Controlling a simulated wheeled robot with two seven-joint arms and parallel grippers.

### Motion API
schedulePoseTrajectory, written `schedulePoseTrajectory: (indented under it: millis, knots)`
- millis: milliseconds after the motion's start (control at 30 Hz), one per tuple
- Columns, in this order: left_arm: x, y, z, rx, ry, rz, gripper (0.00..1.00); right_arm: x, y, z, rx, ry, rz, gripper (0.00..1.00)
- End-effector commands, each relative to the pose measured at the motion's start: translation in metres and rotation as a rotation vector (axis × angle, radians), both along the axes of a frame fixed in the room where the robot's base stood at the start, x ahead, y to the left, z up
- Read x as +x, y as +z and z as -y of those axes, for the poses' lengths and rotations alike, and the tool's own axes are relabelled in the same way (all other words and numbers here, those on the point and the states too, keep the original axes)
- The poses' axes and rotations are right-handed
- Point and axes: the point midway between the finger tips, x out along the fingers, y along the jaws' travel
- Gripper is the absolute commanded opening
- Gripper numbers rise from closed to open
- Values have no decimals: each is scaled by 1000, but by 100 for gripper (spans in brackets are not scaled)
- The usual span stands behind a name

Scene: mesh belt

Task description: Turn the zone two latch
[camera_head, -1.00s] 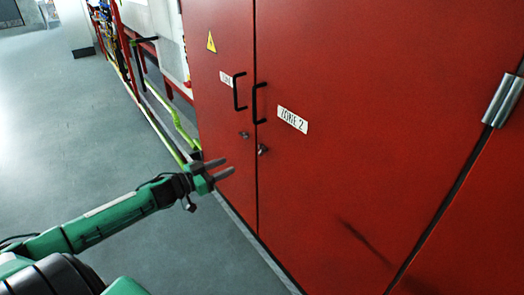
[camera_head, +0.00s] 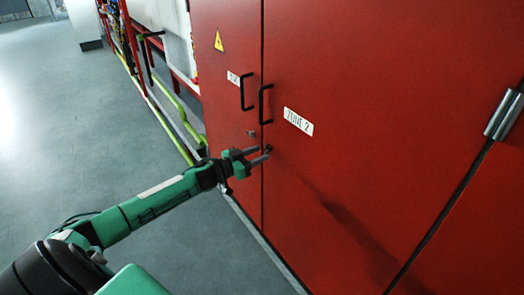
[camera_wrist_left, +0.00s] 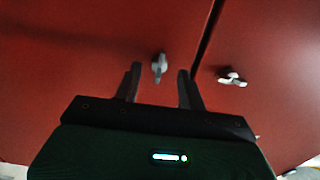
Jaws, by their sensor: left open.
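The zone two latch (camera_head: 267,148) is a small dark metal piece on the red right-hand door, below the "ZONE 2" label (camera_head: 298,121). My left gripper (camera_head: 263,154) is open at this latch, its fingertips close to the door and partly covering it. In the left wrist view the latch (camera_wrist_left: 159,66) shows as a small grey knob between the two open fingers, a little beyond their tips. I cannot tell whether the fingers touch it. My right gripper is not in view.
A second latch (camera_head: 251,134) sits on the left-hand door, across the seam; it also shows in the left wrist view (camera_wrist_left: 232,77). Two black door handles (camera_head: 266,104) stand out above the latches. Yellow-green pipes (camera_head: 170,130) run left of the cabinet. Grey floor (camera_head: 80,130) is open at left.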

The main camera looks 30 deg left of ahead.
Motion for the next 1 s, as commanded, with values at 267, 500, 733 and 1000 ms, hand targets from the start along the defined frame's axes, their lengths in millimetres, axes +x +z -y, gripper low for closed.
schedulePoseTrajectory:
  millis: [267,500,733,1000]
  knots:
    - [19,0,8,-1,0,-1,41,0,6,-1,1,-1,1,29]
    - [21,0,9,0,0,0,41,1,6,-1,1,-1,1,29]
    - [20,0,9,0,0,-1,15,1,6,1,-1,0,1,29]
    - [20,0,9,5,-1,2,0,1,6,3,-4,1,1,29]
